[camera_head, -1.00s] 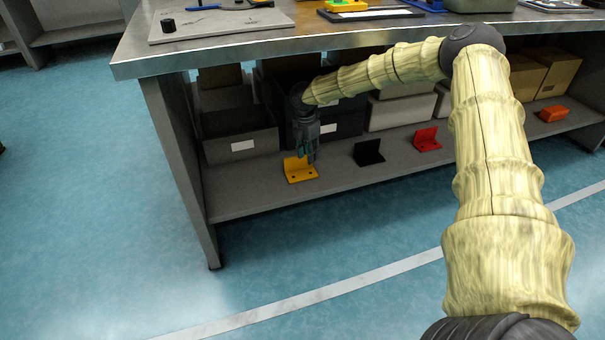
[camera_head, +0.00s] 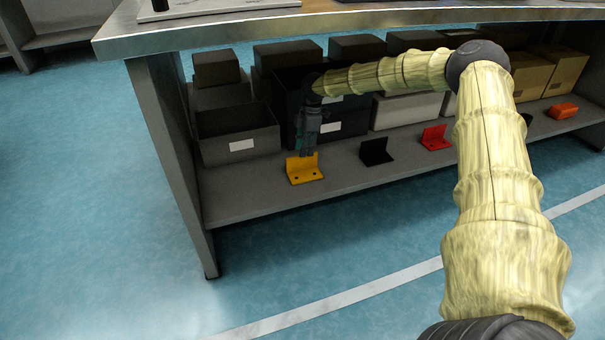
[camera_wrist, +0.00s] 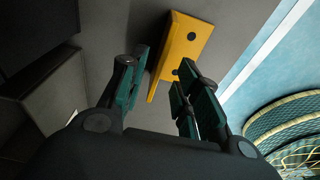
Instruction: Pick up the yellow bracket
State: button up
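The yellow bracket (camera_head: 305,172) is an L-shaped piece with an upright wall and a flat base with holes. It rests on the lower shelf (camera_head: 262,197) under the workbench. My gripper (camera_head: 305,148) points down just above and behind its upright wall. In the wrist view the bracket (camera_wrist: 182,50) lies ahead of and partly between my gripper's fingers (camera_wrist: 162,95). The fingers are spread apart with a clear gap, and they hold nothing. Whether a finger touches the bracket cannot be told.
A black bracket (camera_head: 375,152) and a red bracket (camera_head: 436,138) stand to the right on the shelf, with an orange part (camera_head: 563,111) farther along. Grey bins (camera_head: 237,147) stand behind. The bench top (camera_head: 330,20) hangs over the shelf. The shelf front is clear.

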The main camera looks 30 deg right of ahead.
aim_at(302, 169)
jog(key=shift+w+a+f+b, duration=0.15)
jog(key=shift+f+b, duration=0.35)
jog(key=shift+f, duration=0.45)
jog(key=shift+s+a+f+b, duration=0.15)
jog(key=shift+f+b, duration=0.3)
jog(key=shift+f, duration=0.5)
jog(key=shift+w+a+f+b, duration=0.2)
jog(key=shift+f+b, duration=0.3)
jog(key=shift+f, duration=0.45)
jog(key=shift+r, duration=0.1)
grip_shut()
